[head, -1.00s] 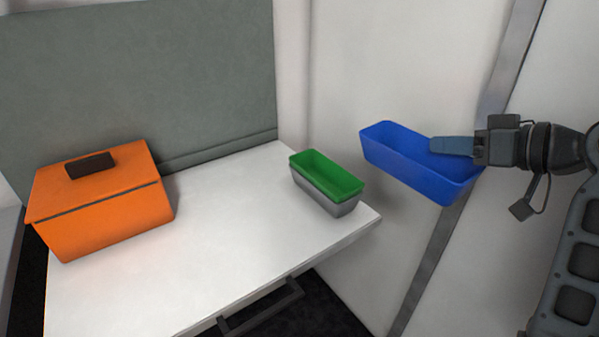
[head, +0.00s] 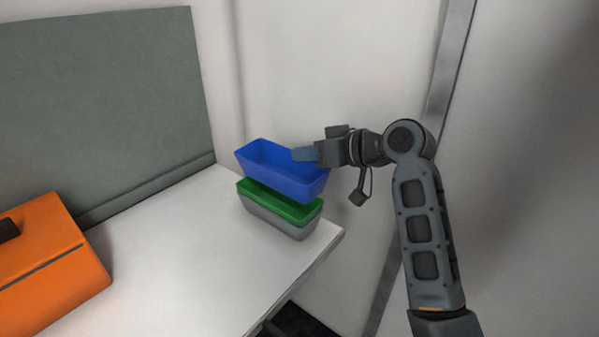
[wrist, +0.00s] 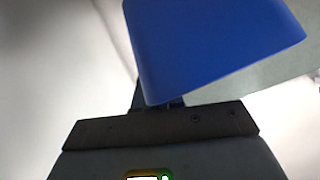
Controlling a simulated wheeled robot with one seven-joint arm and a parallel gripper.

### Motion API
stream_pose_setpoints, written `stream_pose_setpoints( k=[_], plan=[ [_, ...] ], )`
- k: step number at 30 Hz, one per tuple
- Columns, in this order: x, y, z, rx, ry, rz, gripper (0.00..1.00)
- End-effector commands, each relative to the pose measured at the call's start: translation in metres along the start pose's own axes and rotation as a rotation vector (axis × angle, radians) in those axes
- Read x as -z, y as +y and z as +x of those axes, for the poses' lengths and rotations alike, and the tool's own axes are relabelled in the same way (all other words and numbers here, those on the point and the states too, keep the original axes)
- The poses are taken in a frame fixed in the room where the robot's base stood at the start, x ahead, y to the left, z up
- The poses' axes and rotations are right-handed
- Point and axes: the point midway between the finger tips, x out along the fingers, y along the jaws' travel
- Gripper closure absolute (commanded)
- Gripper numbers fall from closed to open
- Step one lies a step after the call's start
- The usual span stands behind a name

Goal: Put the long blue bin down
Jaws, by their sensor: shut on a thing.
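The long blue bin (head: 280,177) is held in the air just above the green bin, roughly upright. My gripper (head: 305,155) is shut on its right rim in the head view. The blue bin's wall (wrist: 210,45) fills much of the upper wrist view; the fingertips are mostly hidden there. The green bin (head: 300,212) sits nested in a grey bin (head: 270,218) on the white table. The blue bin hides most of the green bin's opening. I cannot tell for certain whether the blue and green bins touch, but a narrow gap seems to show.
The white table (head: 180,270) has free room in front of and left of the stacked bins. An orange box (head: 50,265) with a dark handle stands at the left. A grey-green panel (head: 100,100) rises behind the table, and a pale wall stands behind the bins.

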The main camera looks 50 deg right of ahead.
Motion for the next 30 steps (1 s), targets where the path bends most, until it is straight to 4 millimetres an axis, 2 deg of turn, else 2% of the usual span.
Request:
stream_pose_setpoints(
  k=[3, 7, 16, 30],
  plan=[
    [-0.002, 0.000, 0.013, -0.001, 0.001, -0.001, 1.00],
    [-0.005, 0.001, 0.017, -0.001, 0.000, 0.000, 1.00],
    [-0.037, 0.009, 0.030, 0.000, 0.000, 0.000, 1.00],
    [-0.044, 0.011, 0.033, -0.001, 0.001, -0.001, 1.00]
  ],
)
